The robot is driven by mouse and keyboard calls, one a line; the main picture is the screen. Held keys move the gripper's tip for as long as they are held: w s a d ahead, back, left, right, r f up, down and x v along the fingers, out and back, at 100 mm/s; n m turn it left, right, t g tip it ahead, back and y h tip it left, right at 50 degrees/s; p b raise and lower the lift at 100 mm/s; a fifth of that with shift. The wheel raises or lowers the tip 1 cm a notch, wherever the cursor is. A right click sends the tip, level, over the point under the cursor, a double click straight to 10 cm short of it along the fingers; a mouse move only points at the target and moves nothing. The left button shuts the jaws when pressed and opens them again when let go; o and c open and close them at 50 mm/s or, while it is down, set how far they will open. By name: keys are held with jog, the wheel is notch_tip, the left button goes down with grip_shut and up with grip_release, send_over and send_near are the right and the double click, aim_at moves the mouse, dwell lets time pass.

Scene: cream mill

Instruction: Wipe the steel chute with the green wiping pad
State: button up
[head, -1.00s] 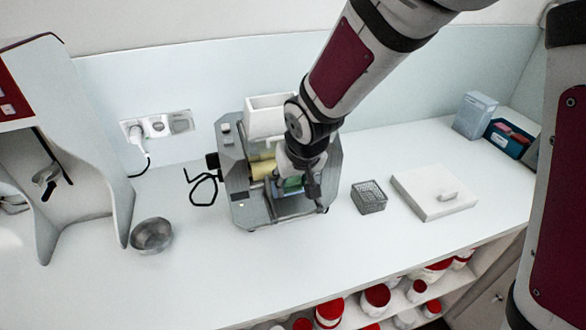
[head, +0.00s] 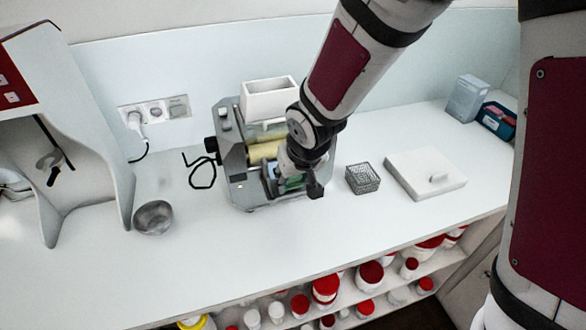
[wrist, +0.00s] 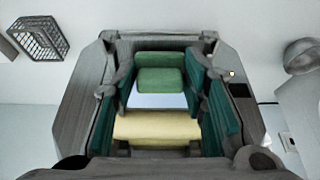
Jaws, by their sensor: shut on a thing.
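My gripper (wrist: 160,85) is shut on the green wiping pad (wrist: 160,76), which sits between its teal-lined fingers. In the head view the gripper (head: 294,182) is low at the front of the grey roller mill (head: 242,190), with a bit of green pad (head: 292,184) showing. In the wrist view the steel chute (wrist: 157,101) shows as a bright, smooth strip between the pad and a cream-yellow roller (wrist: 157,128). The pad is over the chute; I cannot tell if it touches it. Much of the chute is hidden by the gripper.
A white hopper (head: 270,100) tops the mill. A wire basket (head: 363,178) and white slab (head: 425,175) stand to its right, a metal bowl (head: 153,217) to its left. A black cable loop (head: 203,173) lies beside the mill. The front counter is clear.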

jog(key=shift+w+f, duration=0.2)
jog(key=shift+f, duration=0.2)
dwell(0.3)
